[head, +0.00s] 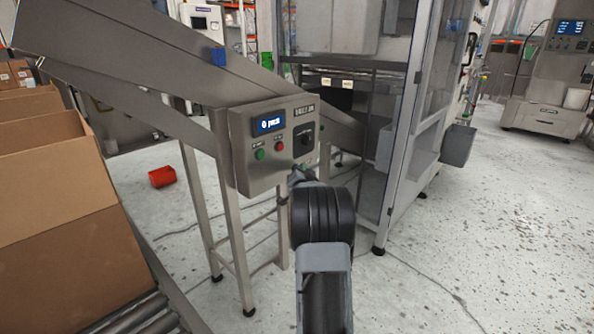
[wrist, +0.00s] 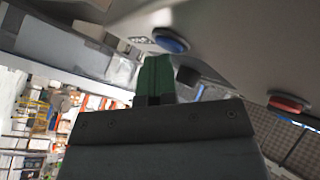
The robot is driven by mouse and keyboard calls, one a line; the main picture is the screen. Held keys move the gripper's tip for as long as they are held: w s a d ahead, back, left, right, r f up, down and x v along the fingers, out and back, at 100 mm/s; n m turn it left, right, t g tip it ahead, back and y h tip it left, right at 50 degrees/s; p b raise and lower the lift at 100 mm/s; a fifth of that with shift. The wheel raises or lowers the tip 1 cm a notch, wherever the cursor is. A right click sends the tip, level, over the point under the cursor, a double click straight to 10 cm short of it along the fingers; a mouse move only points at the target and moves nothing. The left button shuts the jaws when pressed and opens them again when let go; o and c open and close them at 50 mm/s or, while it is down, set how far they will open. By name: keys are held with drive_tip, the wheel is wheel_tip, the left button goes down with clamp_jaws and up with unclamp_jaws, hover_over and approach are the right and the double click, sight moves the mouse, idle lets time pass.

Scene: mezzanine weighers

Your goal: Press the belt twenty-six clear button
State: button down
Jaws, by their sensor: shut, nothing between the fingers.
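A grey metal control box (head: 245,166) stands on legs beside the sloping conveyor. It has a lit blue display, a green button (head: 260,154), a red button (head: 279,146) and a black knob (head: 304,139). Its upper-right nameplate (head: 303,110) is too small to read surely. My gripper (head: 311,166) is at the box's lower right corner. In the wrist view its green fingers (wrist: 155,76) are shut and empty, just below a blue button (wrist: 171,41); I cannot tell whether they touch. A red button (wrist: 289,103) is farther right. The blue button does not show in the head view.
Cardboard boxes (head: 55,225) stand on a roller conveyor (head: 150,315) at the left. The sloping conveyor (head: 110,62) rises behind the box. A tall machine frame (head: 405,130) stands close to the right. A red bin (head: 162,176) lies on the floor, which is open at right.

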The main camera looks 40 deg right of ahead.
drive_tip(key=shift+s, duration=0.1)
drive_tip(key=shift+s+b, duration=0.4)
drive_tip(key=shift+s, duration=0.3)
drive_tip(key=s, duration=0.1)
drive_tip(key=s+b, duration=0.1)
drive_tip(key=s, duration=0.3)
drive_tip(key=shift+d+b, duration=0.3)
drive_tip(key=shift+b, duration=0.05)
idle(0.7)
